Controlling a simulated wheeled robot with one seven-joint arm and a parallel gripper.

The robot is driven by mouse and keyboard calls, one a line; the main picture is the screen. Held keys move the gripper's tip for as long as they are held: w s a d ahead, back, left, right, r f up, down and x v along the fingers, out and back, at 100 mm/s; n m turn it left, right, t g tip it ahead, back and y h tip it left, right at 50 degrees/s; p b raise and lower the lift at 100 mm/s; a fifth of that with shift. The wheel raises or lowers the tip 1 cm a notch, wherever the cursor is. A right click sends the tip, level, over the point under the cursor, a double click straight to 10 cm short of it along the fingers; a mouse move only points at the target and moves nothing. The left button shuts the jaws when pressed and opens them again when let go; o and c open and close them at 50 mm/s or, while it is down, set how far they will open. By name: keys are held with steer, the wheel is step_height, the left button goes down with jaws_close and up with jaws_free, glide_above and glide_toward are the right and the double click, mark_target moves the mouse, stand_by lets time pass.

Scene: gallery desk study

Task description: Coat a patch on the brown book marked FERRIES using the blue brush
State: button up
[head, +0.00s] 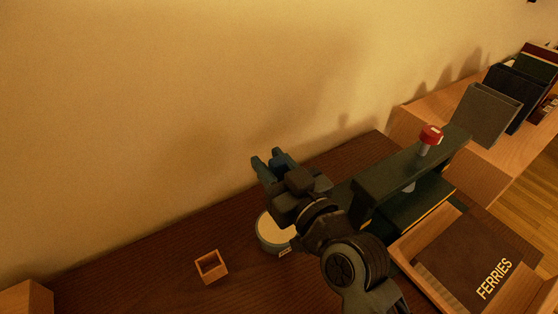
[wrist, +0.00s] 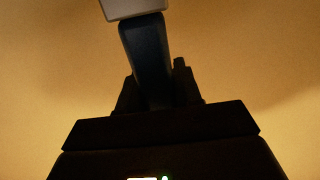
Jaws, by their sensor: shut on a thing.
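The brown book marked FERRIES (head: 462,272) lies in a wooden cradle (head: 418,238) at the lower right of the head view. My gripper (head: 268,160) is raised left of the book, near the wall and above a round pot (head: 270,243) with pale contents. In the wrist view my gripper (wrist: 156,92) is shut on the blue brush (wrist: 146,50). Its dark blue handle stands out between the fingers, with a pale grey part at the far end, cut off by the frame. I cannot clearly make out the brush in the head view.
A small open wooden box (head: 211,267) stands on the dark desk (head: 150,275). A dark green press (head: 405,170) with a red knob (head: 431,135) stands behind the book. Several upright books stand on a wooden shelf (head: 440,120) at the right. A wooden block (head: 25,298) sits lower left.

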steer(key=shift+f+b, duration=1.75)
steer(key=shift+f, duration=0.95)
steer(key=shift+f+b, duration=0.75)
steer(key=shift+b, duration=0.05)
stand_by(0.6)
steer(key=shift+r+p, duration=2.7)
steer(key=shift+r, duration=1.05)
steer(key=shift+f, duration=0.1)
